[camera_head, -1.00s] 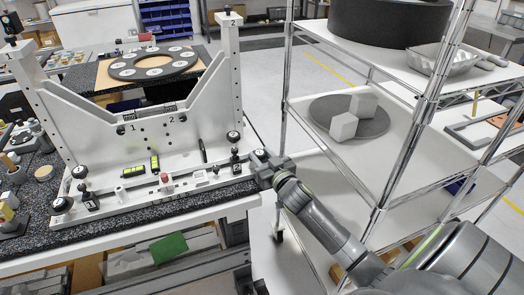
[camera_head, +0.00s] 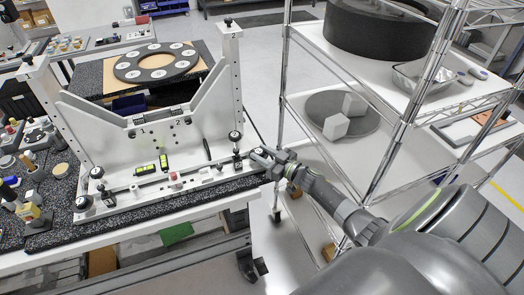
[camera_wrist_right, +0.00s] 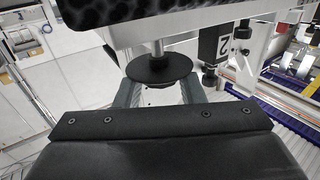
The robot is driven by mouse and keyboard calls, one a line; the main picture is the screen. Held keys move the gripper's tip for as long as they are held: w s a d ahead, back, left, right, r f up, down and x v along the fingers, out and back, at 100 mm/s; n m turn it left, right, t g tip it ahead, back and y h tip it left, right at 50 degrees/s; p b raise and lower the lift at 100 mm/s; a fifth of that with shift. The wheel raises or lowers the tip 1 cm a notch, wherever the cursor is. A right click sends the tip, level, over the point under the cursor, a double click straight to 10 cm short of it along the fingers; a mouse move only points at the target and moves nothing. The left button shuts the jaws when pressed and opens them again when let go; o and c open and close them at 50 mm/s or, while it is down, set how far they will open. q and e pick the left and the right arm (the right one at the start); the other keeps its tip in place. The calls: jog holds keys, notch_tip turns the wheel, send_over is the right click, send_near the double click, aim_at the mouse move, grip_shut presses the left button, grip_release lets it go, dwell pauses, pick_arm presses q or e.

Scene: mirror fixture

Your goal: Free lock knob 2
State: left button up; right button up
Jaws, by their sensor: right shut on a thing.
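The white mirror fixture (camera_head: 150,150) stands on a dark speckled table. Lock knob 2 is a black round knob at the fixture's front right corner. Its disc and stem (camera_wrist_right: 158,70) show in the right wrist view between my gripper's fingers. My right gripper (camera_head: 262,158) comes in from the right and is shut on this knob; the fingers also show in the wrist view (camera_wrist_right: 160,92). Part of the knob is hidden by the fingers in the head view. A black block marked 2 (camera_wrist_right: 222,45) hangs beside the knob in the wrist view. My left gripper is not in view.
A wire shelf rack (camera_head: 345,165) stands close on the right, with my right arm passing by it. It bears a grey disc and white blocks (camera_head: 336,127). A dark ring plate (camera_head: 157,62) lies behind the fixture. Small parts crowd the table's left end.

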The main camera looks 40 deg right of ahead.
jog(key=n+y, duration=0.1)
jog(key=g+y+b, duration=0.1)
jog(key=shift+w+d+n+y, duration=0.2)
jog(key=shift+n+y, duration=0.1)
jog(key=shift+n, duration=0.1)
jog(key=shift+r+n+g+y+b, duration=0.15)
jog(key=shift+n+g+y+b, duration=0.65)
jog(key=shift+y, duration=0.3)
jog(key=o, duration=1)
